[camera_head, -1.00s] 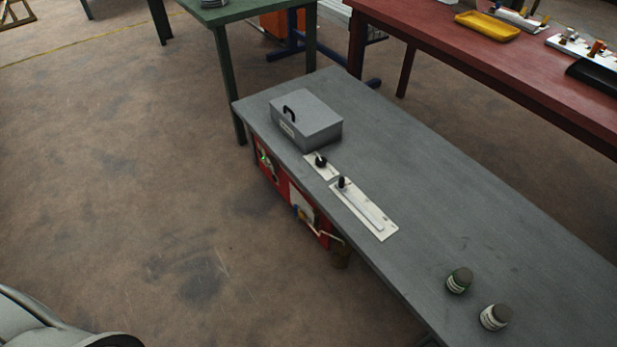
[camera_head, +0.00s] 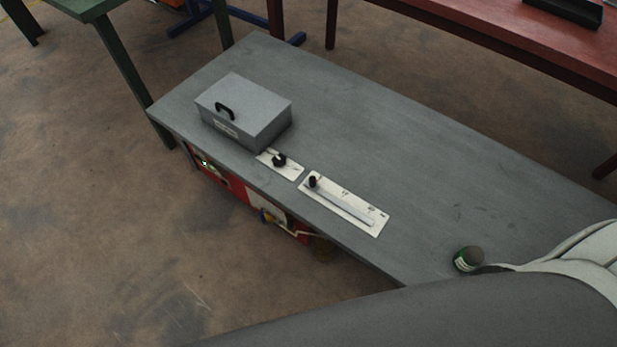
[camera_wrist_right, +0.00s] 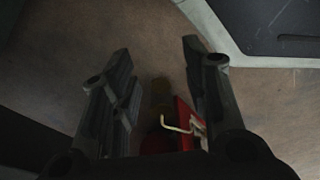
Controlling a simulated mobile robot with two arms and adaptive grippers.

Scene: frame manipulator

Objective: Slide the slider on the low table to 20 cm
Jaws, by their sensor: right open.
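The low table (camera_head: 420,150) is grey and runs diagonally across the head view. On it lies a white slider plate (camera_head: 347,204) with a pale slot and small scale marks. The black slider knob (camera_head: 312,181) stands at the left end of the slot. My right gripper (camera_wrist_right: 160,85) shows in the right wrist view with its two dark fingers spread and nothing between the tips. Below them are the floor and part of a red panel. The right gripper is outside the head view. My left gripper shows in neither view.
A grey box with a black handle (camera_head: 243,110) and a small plate with a black knob (camera_head: 280,162) are left of the slider. A green jar (camera_head: 467,259) stands near the front right, beside my arm. A red panel (camera_head: 236,192) with cables hangs on the table's front side.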

